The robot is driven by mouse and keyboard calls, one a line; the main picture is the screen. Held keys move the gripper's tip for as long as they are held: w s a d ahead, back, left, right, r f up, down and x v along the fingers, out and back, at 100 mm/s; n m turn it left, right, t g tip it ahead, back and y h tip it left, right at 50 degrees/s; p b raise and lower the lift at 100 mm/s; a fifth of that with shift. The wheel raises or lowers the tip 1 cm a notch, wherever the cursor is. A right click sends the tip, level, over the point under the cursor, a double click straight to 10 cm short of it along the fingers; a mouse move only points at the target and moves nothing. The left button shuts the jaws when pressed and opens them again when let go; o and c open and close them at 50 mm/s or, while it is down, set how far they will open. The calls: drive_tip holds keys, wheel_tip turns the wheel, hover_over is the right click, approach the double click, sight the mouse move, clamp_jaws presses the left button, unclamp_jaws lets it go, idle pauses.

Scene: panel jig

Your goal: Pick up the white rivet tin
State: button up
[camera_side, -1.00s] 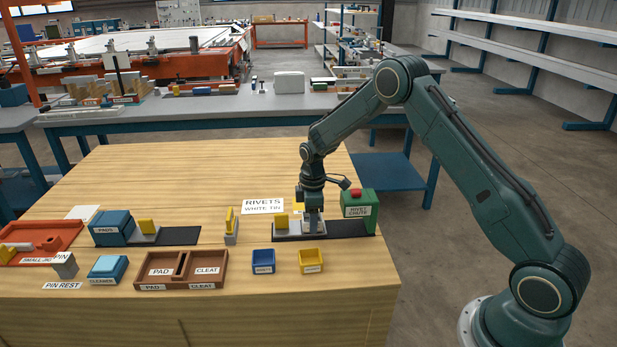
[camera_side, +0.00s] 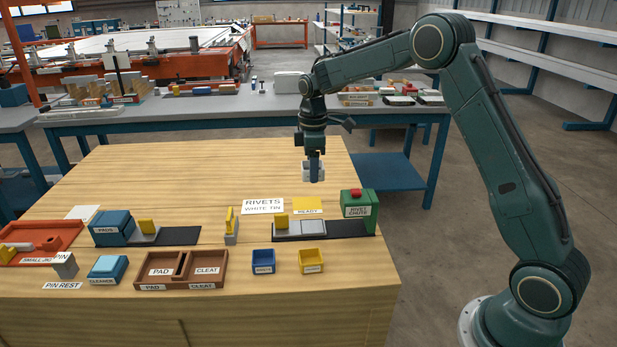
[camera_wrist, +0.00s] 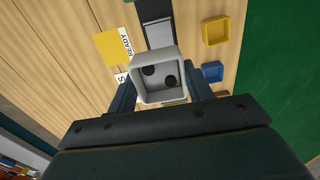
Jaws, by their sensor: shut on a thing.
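The white rivet tin (camera_side: 307,172) is in my gripper (camera_side: 314,176), raised above the wooden table behind the ready card. In the wrist view the tin (camera_wrist: 161,56) is an open square box with two dark round shapes inside, and my gripper (camera_wrist: 162,95) has one finger on each side of it. In the side view the near finger hides part of the tin. The white card marked RIVETS WHITE TIN (camera_side: 263,206) lies on the table, left of and below the held tin.
The yellow READY card (camera_side: 307,204) lies behind a dark strip (camera_side: 350,229) with a grey plate (camera_side: 300,230). A green rivet chute (camera_side: 357,198) stands at the strip's right end. Blue (camera_side: 263,261) and yellow (camera_side: 311,261) bins sit in front. The table's back middle is clear.

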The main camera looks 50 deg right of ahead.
drive_tip(key=shift+r, duration=1.9)
